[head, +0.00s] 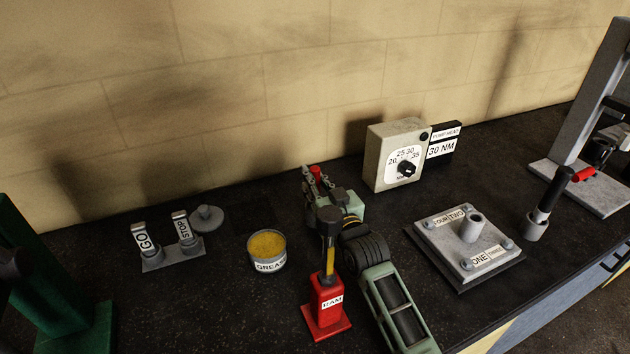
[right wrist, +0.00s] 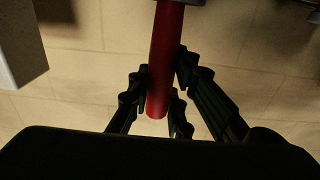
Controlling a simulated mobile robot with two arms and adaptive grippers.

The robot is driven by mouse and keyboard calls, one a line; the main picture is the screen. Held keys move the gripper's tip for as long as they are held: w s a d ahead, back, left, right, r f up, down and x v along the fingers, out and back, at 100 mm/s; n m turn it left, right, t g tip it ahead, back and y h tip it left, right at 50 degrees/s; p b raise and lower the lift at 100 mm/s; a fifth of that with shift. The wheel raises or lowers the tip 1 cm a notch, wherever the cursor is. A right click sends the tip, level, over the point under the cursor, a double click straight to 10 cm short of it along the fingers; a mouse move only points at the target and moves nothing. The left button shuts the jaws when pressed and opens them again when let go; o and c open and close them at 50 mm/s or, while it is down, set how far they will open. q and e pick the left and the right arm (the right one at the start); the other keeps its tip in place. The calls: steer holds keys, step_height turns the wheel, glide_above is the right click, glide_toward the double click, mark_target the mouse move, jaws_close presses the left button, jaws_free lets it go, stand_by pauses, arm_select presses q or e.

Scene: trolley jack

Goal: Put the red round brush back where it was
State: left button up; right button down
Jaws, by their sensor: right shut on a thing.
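My right gripper (head: 316,178) is at the back of the bench, in front of the wall. It is shut on the red round brush (head: 316,170), of which only a small red end shows in the head view. In the right wrist view the brush is a plain red cylinder (right wrist: 166,60) between the dark fingers (right wrist: 163,98); its upper end meets a grey part at the picture's top edge. I cannot make out its bristles. My left gripper is not in view.
A red RAM block (head: 327,305) with a yellow, dark-topped piece stands in front of my right arm. A grease tin (head: 267,251) and GO/STOP switches (head: 166,250) are left. A dial box (head: 392,155), a bolted plate (head: 465,245) and a grey press frame (head: 590,110) are right.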

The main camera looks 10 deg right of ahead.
steer(key=shift+f, duration=0.15)
steer(key=c, duration=1.6)
jaws_free()
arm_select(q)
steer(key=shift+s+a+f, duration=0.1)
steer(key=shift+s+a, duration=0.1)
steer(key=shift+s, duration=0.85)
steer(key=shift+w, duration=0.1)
arm_select(e)
steer(key=shift+r, duration=0.25)
arm_select(q)
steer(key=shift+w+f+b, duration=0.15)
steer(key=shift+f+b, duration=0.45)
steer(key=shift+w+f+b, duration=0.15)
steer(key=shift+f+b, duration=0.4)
steer(key=shift+b, duration=0.05)
arm_select(e)
steer(key=shift+s+d+f, duration=0.1)
steer(key=shift+s+d, duration=0.3)
steer(key=shift+s, duration=1.6)
steer(key=shift+s+d+r, duration=0.1)
steer(key=shift+s+d, duration=0.25)
steer(key=shift+s, duration=1.6)
steer(key=shift+s+d+f, duration=0.1)
steer(key=shift+s+d, duration=0.3)
steer(key=shift+s, duration=1.6)
